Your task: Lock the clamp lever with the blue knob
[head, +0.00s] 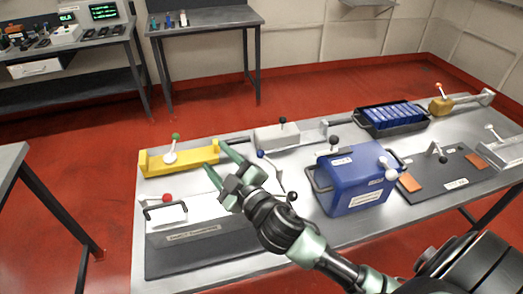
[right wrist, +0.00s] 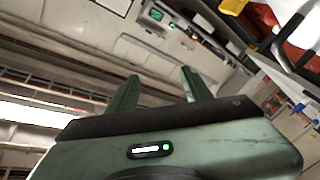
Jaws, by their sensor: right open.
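The blue knob (head: 261,154) sits on the tip of a thin clamp lever (head: 272,169) in the middle of the table. The lever leans up toward the back left, and its base is partly hidden by my right arm and gripper. My right gripper (head: 215,155) is just left of the blue knob, above the table, with its fingers pointing to the back left. My left gripper is not in view.
A yellow bracket (head: 180,160) with a green knob stands to the left. A red-knobbed clamp (head: 166,198) is at the front left. A blue battery box (head: 355,183) stands close right of the lever. A black-knobbed clamp (head: 283,121) is behind. A black tray (head: 395,129) stands back right.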

